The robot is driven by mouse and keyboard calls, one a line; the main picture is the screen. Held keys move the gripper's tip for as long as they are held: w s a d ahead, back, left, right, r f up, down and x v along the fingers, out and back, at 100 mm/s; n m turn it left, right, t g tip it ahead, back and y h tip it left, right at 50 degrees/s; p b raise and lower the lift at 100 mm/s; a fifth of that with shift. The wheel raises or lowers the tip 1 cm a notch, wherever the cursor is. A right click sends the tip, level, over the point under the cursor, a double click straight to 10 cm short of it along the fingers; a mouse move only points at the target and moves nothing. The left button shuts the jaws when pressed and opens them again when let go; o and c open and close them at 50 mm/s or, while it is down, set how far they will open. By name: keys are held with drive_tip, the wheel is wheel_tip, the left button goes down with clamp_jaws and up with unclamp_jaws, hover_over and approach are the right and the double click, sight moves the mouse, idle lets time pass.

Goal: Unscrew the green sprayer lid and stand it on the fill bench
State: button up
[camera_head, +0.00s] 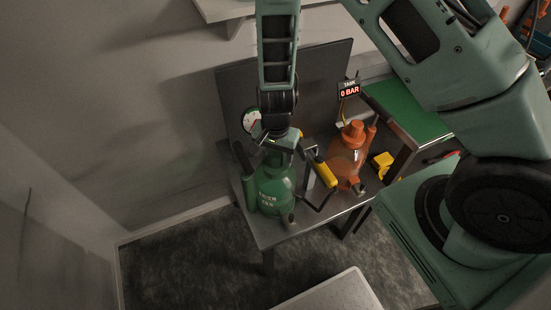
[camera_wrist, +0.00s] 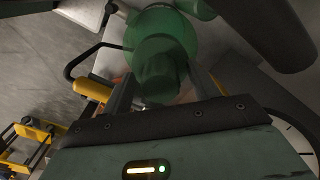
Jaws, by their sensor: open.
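The green sprayer (camera_head: 272,192) stands upright on a grey metal bench (camera_head: 262,236). My gripper (camera_head: 286,142) is directly above it, pointing down, and hides its top in the head view. In the wrist view the green lid (camera_wrist: 158,82) shows between the fingers of my open gripper (camera_wrist: 163,92), with the green tank (camera_wrist: 165,25) beyond it. I cannot tell whether the fingers touch the lid. A green-topped surface (camera_head: 412,112), possibly the fill bench, is at the right; its visible part looks bare.
An orange sprayer (camera_head: 348,160) stands right of the green one, with a yellow-handled lance (camera_head: 325,175) between them. A round gauge (camera_head: 252,121) is close behind my gripper. A yellow object (camera_head: 383,162) lies right of the orange sprayer.

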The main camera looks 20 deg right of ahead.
drive_tip(key=c, duration=1.1)
drive_tip(key=n, duration=0.4)
drive_tip(key=shift+n, duration=0.4)
drive_tip(key=n, duration=0.6)
drive_tip(key=shift+n, duration=0.3)
drive_tip(key=n, duration=0.4)
drive_tip(key=shift+n, duration=0.3)
drive_tip(key=n, duration=0.4)
drive_tip(key=shift+r, duration=0.1)
drive_tip(key=n+p, duration=0.1)
drive_tip(key=n, duration=0.3)
drive_tip(key=shift+n, duration=0.3)
drive_tip(key=n, duration=0.3)
